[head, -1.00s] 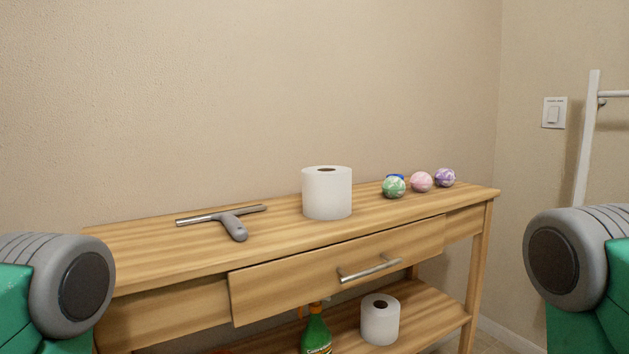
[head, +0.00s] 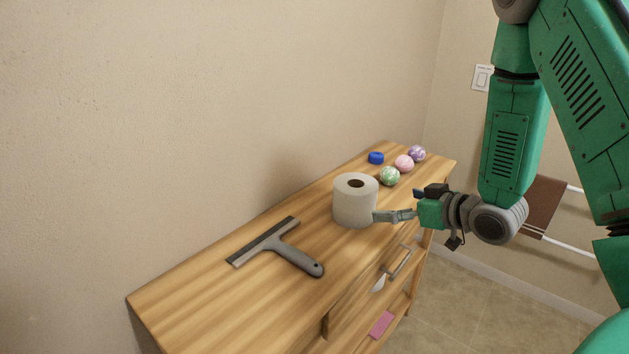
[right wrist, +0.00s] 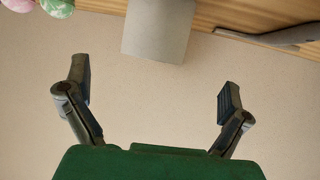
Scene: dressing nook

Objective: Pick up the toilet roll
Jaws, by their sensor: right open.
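A white toilet roll (head: 352,208) stands upright on the wooden table top, near its front edge. My right gripper (head: 385,216) is at the right of the roll in the head view, its fingers level with the lower part of the roll. In the right wrist view the roll (right wrist: 158,30) shows at the top, centred between the two spread fingers (right wrist: 156,84) and beyond their tips. The gripper is open with nothing between the fingers. Whether a finger touches the roll cannot be told. My left gripper is out of view.
A squeegee (head: 295,258) lies on the table (head: 190,300) left of the roll. Green, pink and purple balls (head: 404,163) and a blue round item (head: 376,158) sit behind the roll. A drawer handle (head: 402,262) juts from the front. A pink item (head: 381,325) shows lower down.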

